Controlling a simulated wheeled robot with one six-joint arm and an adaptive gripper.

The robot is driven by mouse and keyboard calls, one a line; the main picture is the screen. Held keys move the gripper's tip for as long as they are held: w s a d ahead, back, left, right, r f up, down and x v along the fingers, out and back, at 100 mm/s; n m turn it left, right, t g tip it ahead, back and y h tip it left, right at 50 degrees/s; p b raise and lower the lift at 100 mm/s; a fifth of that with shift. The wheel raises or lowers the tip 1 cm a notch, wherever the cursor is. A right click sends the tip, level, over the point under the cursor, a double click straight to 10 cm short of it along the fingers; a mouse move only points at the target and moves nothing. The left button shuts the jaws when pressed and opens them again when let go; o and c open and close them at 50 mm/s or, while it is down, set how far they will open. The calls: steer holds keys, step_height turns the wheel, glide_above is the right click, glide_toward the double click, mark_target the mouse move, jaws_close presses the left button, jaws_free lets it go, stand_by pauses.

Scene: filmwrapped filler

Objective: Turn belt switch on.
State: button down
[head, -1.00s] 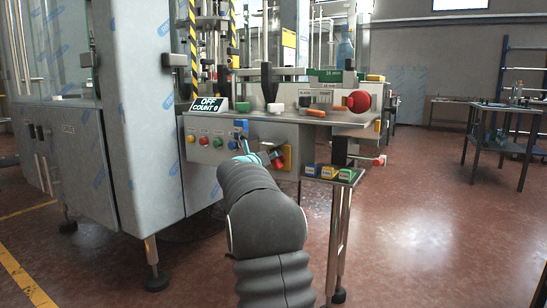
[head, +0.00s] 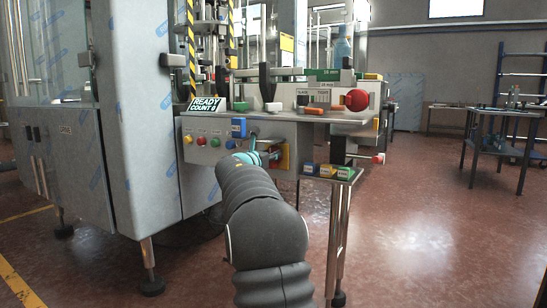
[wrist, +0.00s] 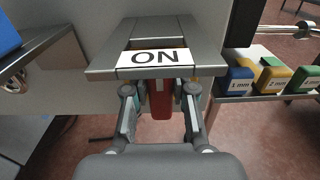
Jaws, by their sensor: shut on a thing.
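The belt switch's red handle (wrist: 161,106) hangs below a grey housing with a white "ON" label (wrist: 153,57) in the wrist view. My gripper (wrist: 160,95) has a finger on each side of the handle and is shut on it. In the head view, my gripper (head: 264,152) is at the panel front, beside the switch's yellow plate (head: 285,157); my arm and gripper hide most of the handle there. The display (head: 206,105) reads "READY" over a count line.
Several coloured buttons (head: 201,140) and a blue block (head: 238,128) are on the panel left of my gripper. A shelf with labelled coloured blocks (head: 327,171) stands to the right. A large red knob (head: 357,100) is above. The floor (head: 420,230) at right is clear.

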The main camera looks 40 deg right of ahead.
steer(key=shift+w+a+f, duration=0.2)
steer(key=c, duration=1)
jaws_free()
steer(key=shift+w+a, duration=0.1)
steer(key=shift+a, duration=0.05)
steer(key=shift+o, duration=0.2)
steer(key=shift+d+r, duration=0.1)
steer(key=shift+d, duration=0.1)
steer(key=v, duration=1.2)
